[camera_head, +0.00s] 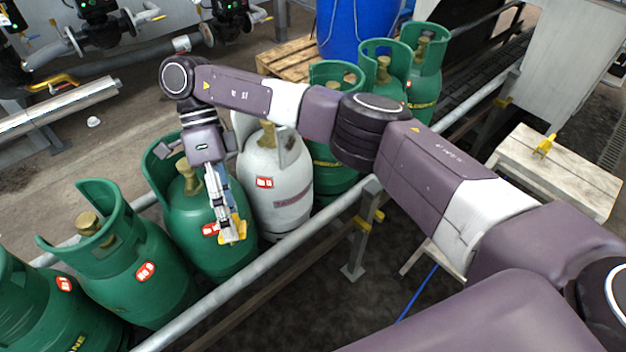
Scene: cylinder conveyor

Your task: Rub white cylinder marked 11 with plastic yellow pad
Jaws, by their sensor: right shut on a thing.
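The white cylinder (290,187) stands upright in the row on the conveyor, with a brass valve on top and a small red label whose number is too small to read for sure. My right gripper (231,226) points down, left of the white cylinder and in front of a green cylinder (192,222). It is shut on the yellow pad (239,231), which shows at its fingertips. I cannot tell whether the pad touches either cylinder. My arm hides part of the white cylinder's top. My left gripper is not in view.
More green cylinders (140,262) stand on both sides along the conveyor. A grey rail (285,250) runs along the near side. A pale wooden table (575,180) with a yellow item (545,146) stands at the right. A blue barrel (350,30) stands behind.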

